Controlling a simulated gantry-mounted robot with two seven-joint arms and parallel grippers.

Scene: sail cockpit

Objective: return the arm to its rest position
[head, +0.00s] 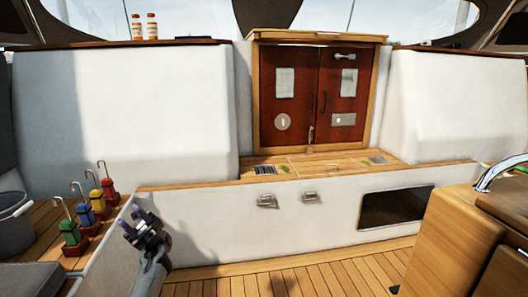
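My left gripper (130,217) is at the lower left in the head view, with its arm coming up from the bottom edge. Its two fingertips stand apart with nothing visible between them, so it looks open and empty. It is to the right of the coloured hooked items and in front of the white bench face, apart from the items. My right gripper is not in view.
Green (70,233), blue (84,214), yellow (97,201) and red (108,186) hooked items stand on the left bench beside a grey bucket (13,218). A wooden counter (458,240) with a faucet (497,172) is at right. Red-brown doors (318,95) are shut behind. The wooden floor (290,285) looks mostly clear.

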